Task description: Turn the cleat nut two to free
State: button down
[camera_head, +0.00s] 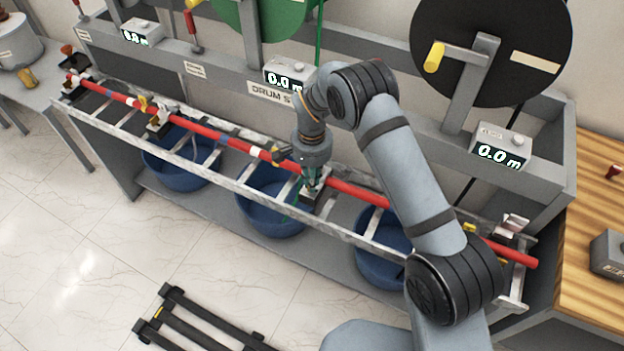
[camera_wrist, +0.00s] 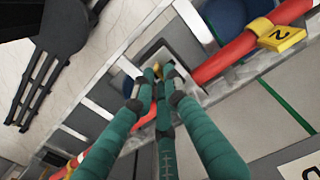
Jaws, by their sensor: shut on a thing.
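My gripper (camera_head: 312,182) reaches down to the red cable (camera_head: 352,190) at the middle of the ladder-like rack. In the wrist view its teal fingers (camera_wrist: 158,84) are closed together on a small part at a cleat beside the cable. That part is cleat nut two, mostly hidden by the fingertips; a bit of yellow shows there. The yellow tag marked 2 (camera_wrist: 280,36) sits around the red cable to the right of the fingers. In the head view the cleat (camera_head: 318,200) is partly hidden below my gripper.
The metal rack (camera_head: 222,181) runs along the bench, with blue tubs (camera_head: 272,222) beneath it. Another cleat (camera_head: 160,118) is farther left and one (camera_head: 512,228) at the right end. Drums and length counters (camera_head: 498,150) stand behind. Black frame (camera_head: 195,325) lies on the floor.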

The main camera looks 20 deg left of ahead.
jog(key=shift+f+n+b, duration=0.1)
jog(key=shift+n+b, duration=0.2)
jog(key=n+b, duration=0.2)
jog(key=n, duration=0.1)
jog(key=shift+w+b, duration=0.2)
jog(key=shift+b, duration=0.15)
jog(key=n+b, duration=0.2)
jog(key=n, duration=0.3)
jog(key=shift+w+d+n, duration=0.1)
jog(key=shift+n, duration=0.3)
jog(key=n, duration=0.4)
jog(key=shift+w+n+b, duration=0.15)
jog(key=shift+n+b, duration=0.15)
jog(key=shift+b, duration=0.1)
jog(key=shift+n, duration=1.9)
jog(key=shift+r, duration=0.2)
jog(key=c, duration=2)
grip_release()
jog(key=shift+c, duration=0.2)
jog(key=shift+f, duration=0.1)
